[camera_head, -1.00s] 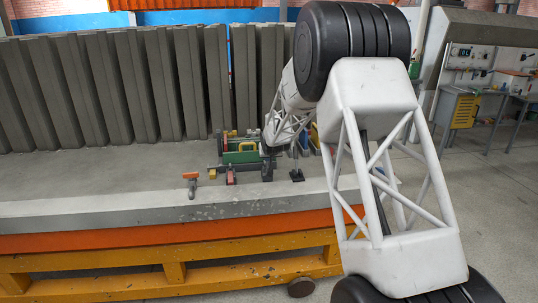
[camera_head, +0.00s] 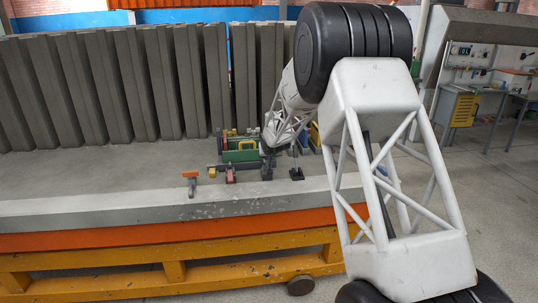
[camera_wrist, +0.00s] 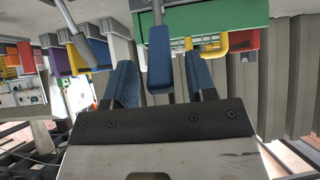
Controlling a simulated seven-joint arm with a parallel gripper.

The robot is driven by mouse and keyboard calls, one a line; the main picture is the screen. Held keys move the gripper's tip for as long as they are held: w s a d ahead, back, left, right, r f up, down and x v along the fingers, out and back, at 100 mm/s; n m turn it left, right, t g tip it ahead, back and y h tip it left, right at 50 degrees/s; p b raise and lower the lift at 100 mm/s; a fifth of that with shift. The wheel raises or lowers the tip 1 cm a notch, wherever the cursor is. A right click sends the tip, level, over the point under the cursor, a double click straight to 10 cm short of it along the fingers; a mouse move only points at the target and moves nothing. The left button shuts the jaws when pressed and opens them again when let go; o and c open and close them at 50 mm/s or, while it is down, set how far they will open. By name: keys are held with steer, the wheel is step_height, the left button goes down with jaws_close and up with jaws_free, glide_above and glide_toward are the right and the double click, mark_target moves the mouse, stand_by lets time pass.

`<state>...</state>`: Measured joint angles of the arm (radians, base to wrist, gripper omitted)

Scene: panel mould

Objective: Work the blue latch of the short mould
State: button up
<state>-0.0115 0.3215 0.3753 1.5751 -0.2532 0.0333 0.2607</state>
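The green mould (camera_head: 240,156) with a yellow handle stands on the grey bench in the head view. Its green side also shows at the top of the wrist view (camera_wrist: 205,18). The blue latch (camera_wrist: 160,62) hangs down as a rounded blue bar on a grey rod in the wrist view. My gripper (camera_wrist: 160,80) has its two dark blue fingers apart, one on each side of the latch bar, with a visible gap on both sides. In the head view my gripper (camera_head: 268,148) is small beside the mould's right end, and the latch cannot be made out there.
A red clamp (camera_head: 230,175) and an orange-topped clamp (camera_head: 191,182) sit near the bench's front edge. A small black stand (camera_head: 297,174) is right of the mould. Tall grey panels (camera_head: 130,85) line the back. The left bench top (camera_head: 90,180) is clear.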

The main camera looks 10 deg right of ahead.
steer(key=shift+s+r, duration=0.1)
steer(key=v, duration=0.7)
steer(key=shift+s+r, duration=0.15)
steer(key=shift+s, duration=0.05)
stand_by(0.3)
steer(key=shift+c, duration=0.5)
steer(key=shift+w, duration=0.15)
steer(key=c, duration=0.5)
steer(key=shift+w+d+r+g, duration=0.1)
steer(key=shift+w+r+g, duration=0.15)
steer(key=shift+w, duration=0.35)
jaws_close()
steer(key=w+r+g, duration=0.9)
steer(key=w+g, duration=0.1)
steer(key=w, duration=0.1)
steer(key=shift+w, duration=0.25)
